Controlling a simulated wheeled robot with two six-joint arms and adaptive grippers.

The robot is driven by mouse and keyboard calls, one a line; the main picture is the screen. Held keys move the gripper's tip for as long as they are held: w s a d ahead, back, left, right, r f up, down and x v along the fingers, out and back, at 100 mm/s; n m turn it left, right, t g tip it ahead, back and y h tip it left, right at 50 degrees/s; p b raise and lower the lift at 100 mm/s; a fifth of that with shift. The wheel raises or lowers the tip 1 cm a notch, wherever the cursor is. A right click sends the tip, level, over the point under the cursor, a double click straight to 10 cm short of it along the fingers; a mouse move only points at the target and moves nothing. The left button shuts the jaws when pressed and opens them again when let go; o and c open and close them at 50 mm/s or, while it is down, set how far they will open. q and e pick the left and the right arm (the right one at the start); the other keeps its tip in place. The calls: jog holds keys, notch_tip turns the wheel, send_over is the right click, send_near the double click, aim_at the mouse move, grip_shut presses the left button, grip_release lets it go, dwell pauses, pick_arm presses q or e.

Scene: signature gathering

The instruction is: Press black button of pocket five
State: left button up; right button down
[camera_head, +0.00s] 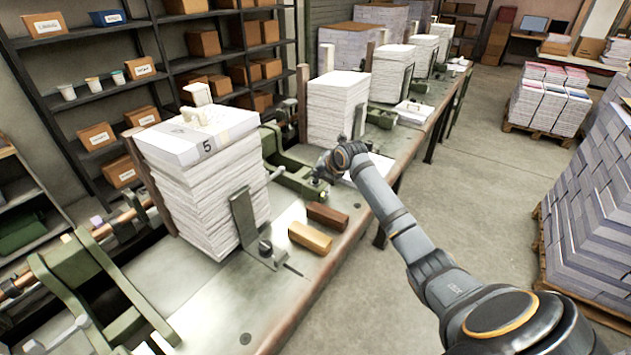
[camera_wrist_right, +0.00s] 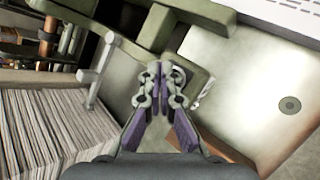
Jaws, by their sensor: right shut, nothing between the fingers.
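Pocket five holds a tall paper stack (camera_head: 205,190) whose top sheet carries a "5". It stands on the bench at the left in the head view, and its page edges show in the wrist view (camera_wrist_right: 50,130). My right gripper (camera_head: 326,166) is right of this stack, above the end of a green feeder arm (camera_head: 296,180). In the wrist view my right gripper (camera_wrist_right: 161,74) is shut and empty, its fingertips over green metal (camera_wrist_right: 130,52). The black button cannot be made out; the fingers may cover it. My left gripper is not in view.
An upright metal bracket (camera_head: 243,222) with a dark knob stands before the stack. A dark brown block (camera_head: 328,216) and a tan block (camera_head: 310,237) lie on the bench (camera_head: 305,275). A second paper stack (camera_head: 337,108) stands behind.

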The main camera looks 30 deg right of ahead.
aim_at(317, 181)
jog(key=shift+f, duration=0.7)
dwell(0.8)
jog(key=shift+r+p, duration=0.55)
jog(key=shift+r, duration=0.35)
notch_tip(317, 181, up, 5)
jog(key=p, duration=0.4)
jog(key=shift+r, duration=0.1)
dwell(0.5)
